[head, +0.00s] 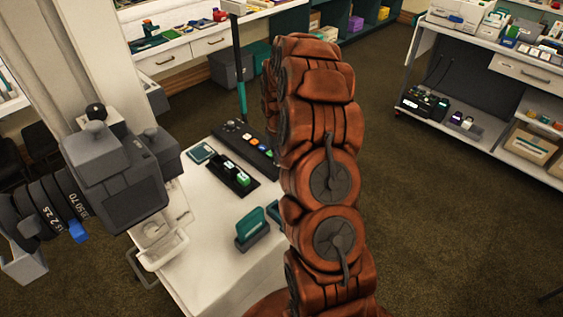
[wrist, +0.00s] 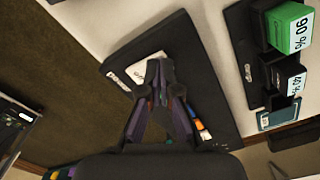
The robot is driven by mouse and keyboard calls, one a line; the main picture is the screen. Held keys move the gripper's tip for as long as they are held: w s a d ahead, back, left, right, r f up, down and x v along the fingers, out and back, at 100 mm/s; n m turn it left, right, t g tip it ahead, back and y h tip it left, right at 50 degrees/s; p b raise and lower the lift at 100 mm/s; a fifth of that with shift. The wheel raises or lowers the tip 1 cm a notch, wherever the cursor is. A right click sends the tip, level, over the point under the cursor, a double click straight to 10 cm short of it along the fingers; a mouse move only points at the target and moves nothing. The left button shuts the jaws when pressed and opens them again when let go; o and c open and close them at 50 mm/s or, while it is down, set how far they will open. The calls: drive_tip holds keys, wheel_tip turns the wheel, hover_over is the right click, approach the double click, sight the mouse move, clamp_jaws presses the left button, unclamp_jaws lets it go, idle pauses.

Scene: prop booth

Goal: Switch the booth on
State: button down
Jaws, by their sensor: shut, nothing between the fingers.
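A black control panel (head: 245,138) lies on the white table (head: 205,212), with small coloured buttons in a row. My arm covers its right end in the head view. In the wrist view the panel (wrist: 212,75) fills the middle, with a white patch (wrist: 146,70) at the fingertips and orange and blue buttons (wrist: 203,132) beside the fingers. My gripper (wrist: 153,68) is shut and empty over the panel; I cannot tell whether its tips touch it. The head view hides the gripper behind my arm.
A black rack (head: 222,172) with labelled blocks, one green (wrist: 288,30), stands next to the panel. A teal card (head: 202,152) and a teal upright item (head: 252,226) share the table. A large camera (head: 125,175) stands left. A white shelf unit (head: 485,95) is at right; floor between is clear.

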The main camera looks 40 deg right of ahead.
drive_tip(key=shift+f, duration=0.25)
drive_tip(key=shift+r, duration=0.15)
drive_tip(key=shift+r+b, duration=0.3)
drive_tip(key=shift+r, duration=3.1)
